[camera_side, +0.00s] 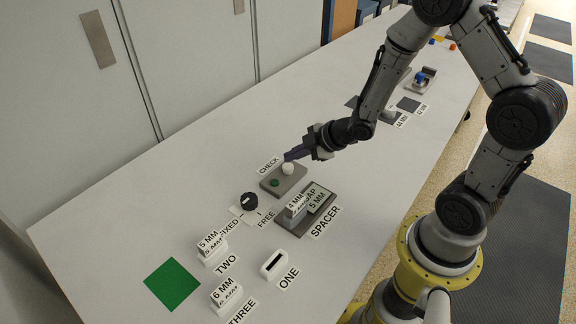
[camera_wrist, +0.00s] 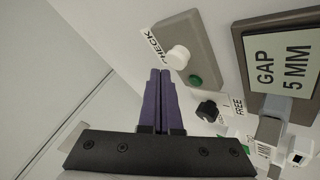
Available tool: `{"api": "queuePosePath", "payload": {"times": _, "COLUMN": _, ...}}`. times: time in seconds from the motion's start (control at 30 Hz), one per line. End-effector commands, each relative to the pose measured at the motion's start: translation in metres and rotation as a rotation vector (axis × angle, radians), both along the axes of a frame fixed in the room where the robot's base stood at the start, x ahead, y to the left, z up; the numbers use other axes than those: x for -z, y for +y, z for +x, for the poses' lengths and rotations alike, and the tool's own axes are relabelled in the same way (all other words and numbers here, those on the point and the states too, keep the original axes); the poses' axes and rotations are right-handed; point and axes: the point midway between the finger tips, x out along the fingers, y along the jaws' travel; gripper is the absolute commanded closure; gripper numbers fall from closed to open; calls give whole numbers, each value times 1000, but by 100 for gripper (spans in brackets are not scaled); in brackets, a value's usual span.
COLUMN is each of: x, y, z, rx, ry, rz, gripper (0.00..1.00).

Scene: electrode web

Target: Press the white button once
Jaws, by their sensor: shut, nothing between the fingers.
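The white button (camera_side: 288,168) is a round cap on a grey box (camera_side: 296,181) labelled CHECK, with a green button (camera_side: 275,183) beside it. In the wrist view the white button (camera_wrist: 178,57) sits on the grey box just beyond and to the right of the fingertips. My gripper (camera_side: 287,157) has purple fingers and is shut and empty. In the side view its tips are close above and behind the white button. I cannot tell whether they touch it; the wrist view shows a gap in the picture.
A black knob (camera_side: 249,201) marked FIXED and FREE is in front of the box. A SPACER tray (camera_side: 288,226) with a 4 MM block and a GAP 5 MM plate lies to the right. Blocks TWO (camera_side: 212,250) and THREE (camera_side: 226,297), slot ONE (camera_side: 273,264) and a green square (camera_side: 172,284) are nearer.

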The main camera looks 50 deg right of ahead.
Motion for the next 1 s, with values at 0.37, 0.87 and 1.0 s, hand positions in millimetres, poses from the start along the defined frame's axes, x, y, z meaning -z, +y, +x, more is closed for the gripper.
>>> {"api": "queuePosePath", "payload": {"times": 0.37, "x": 0, "y": 0, "z": 0, "rx": 0, "ry": 0, "rz": 0, "gripper": 100}}
{"api": "queuePosePath", "payload": {"times": 0.87, "x": 7, "y": 0, "z": 0, "rx": -1, "ry": 2, "rz": 1, "gripper": 100}}
{"api": "queuePosePath", "payload": {"times": 1.0, "x": 9, "y": 0, "z": 0, "rx": 0, "ry": 0, "rz": 0, "gripper": 100}}
